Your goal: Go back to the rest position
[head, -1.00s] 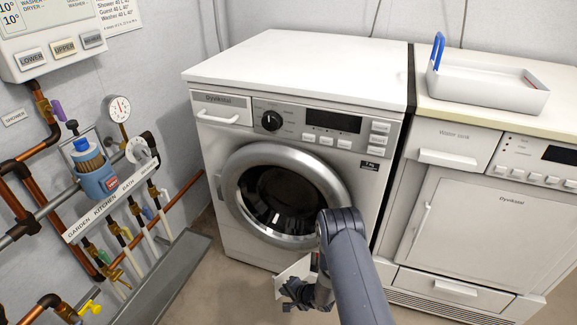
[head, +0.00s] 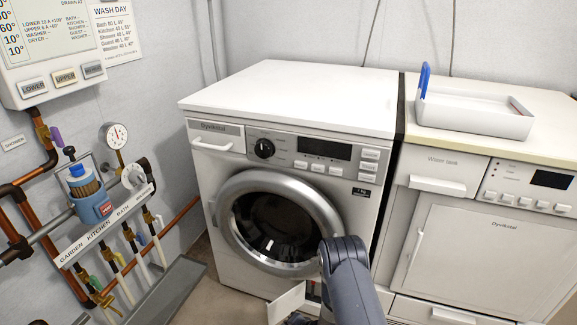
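My gripper (head: 302,320) is at the bottom edge of the head view, mostly cut off, so its fingers cannot be made out. My grey arm comes up from the bottom and bends in front of the washing machine (head: 295,100). The gripper is low, close to a small white flap (head: 287,303) at the machine's lower front. The flap stands open at an angle. I cannot tell whether the gripper touches it. The machine's round door (head: 275,222) is shut.
A dryer (head: 490,240) stands to the right, with a white tray (head: 475,115) with a blue handle on the worktop above it. Copper pipes, valves and a gauge (head: 116,136) line the left wall. A grey trough (head: 170,295) lies below them. Little floor shows.

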